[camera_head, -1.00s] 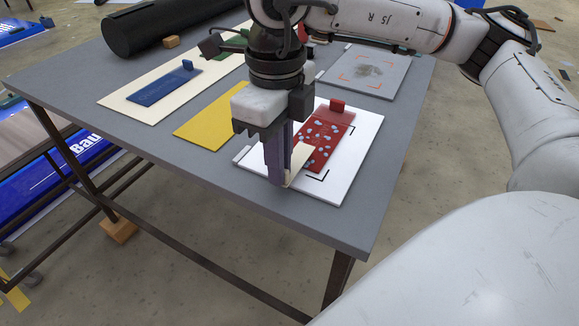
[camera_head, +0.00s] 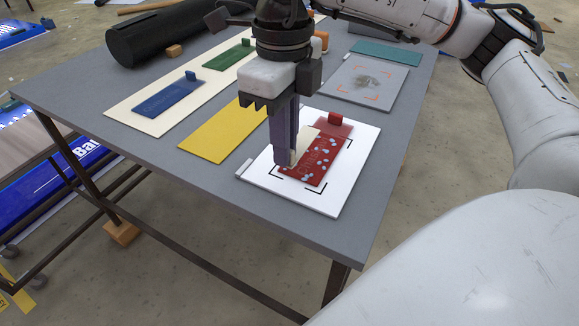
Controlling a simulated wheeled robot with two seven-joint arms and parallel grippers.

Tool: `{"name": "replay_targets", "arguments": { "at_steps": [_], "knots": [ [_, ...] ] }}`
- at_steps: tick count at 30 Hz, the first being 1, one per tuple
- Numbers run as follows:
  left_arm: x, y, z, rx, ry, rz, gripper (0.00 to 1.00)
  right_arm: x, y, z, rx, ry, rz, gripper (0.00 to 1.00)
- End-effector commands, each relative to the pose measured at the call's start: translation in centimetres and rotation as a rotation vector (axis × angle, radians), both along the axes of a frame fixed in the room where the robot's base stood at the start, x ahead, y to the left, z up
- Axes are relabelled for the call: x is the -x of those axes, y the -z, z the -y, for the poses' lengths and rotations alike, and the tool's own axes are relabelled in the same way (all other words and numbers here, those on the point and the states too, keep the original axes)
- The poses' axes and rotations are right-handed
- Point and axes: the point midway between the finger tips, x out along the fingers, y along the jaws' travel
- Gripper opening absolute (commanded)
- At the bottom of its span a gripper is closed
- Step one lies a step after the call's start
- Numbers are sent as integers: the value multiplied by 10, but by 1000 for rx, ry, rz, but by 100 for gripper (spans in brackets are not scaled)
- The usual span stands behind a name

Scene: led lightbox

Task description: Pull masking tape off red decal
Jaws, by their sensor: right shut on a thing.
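The red decal (camera_head: 318,168) lies on a white board (camera_head: 325,206) with black corner marks, near the table's right front. My right gripper (camera_head: 287,163) points down over the decal's left side. It is shut on a cream strip of masking tape (camera_head: 304,142), which slants up and away over the decal. The gripper hides part of the decal, and the tape's far end is hard to make out. My left gripper is not in view.
A yellow sheet (camera_head: 215,140) lies left of the white board. Beyond it are a blue decal (camera_head: 168,98) and a green decal (camera_head: 229,55) on a cream board. A grey board (camera_head: 365,85) lies behind on the right. A black roll (camera_head: 170,33) lies at the back left.

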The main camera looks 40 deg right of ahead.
Motion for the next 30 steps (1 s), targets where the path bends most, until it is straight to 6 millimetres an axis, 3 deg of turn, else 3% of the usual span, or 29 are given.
{"name": "replay_targets", "arguments": {
  "at_steps": [10, 30],
  "knots": [
    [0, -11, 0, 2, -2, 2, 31, -1, -15, 2, -1, 0, 0, 0],
    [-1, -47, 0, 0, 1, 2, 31, -1, -70, 2, -1, 0, 0, 0]
  ]
}}
